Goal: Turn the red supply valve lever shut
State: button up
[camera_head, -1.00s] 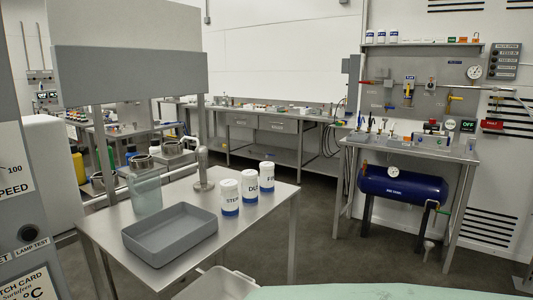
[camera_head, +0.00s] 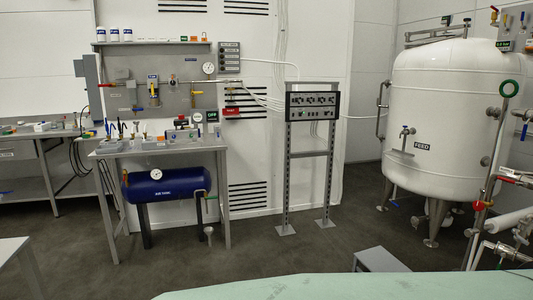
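A red lever (camera_head: 107,85) lies about level at the left end of the pipe run on the grey wall panel (camera_head: 186,103), above the steel bench. Another red-handled part (camera_head: 507,180) sits on the pipework at the far right, beside the white tank, and a small red handle (camera_head: 494,9) shows at the top right edge. No readable label tells me which of these is the supply valve. My gripper is not in view.
A steel bench (camera_head: 164,148) with tools and a blue air tank (camera_head: 165,184) stands before the panel. An instrument stand (camera_head: 313,107), a white tank (camera_head: 440,100) and a grey box (camera_head: 380,259) are to the right. Open dark floor (camera_head: 260,262) lies between.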

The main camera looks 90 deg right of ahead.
aim_at(525, 184)
jog(key=z, duration=4.25)
jog(key=i+j, duration=0.7)
jog(key=i, duration=0.2)
jog(key=i+j, duration=0.7)
jog(key=i, duration=0.2)
jog(key=i+j, duration=0.7)
jog(key=i, duration=0.8)
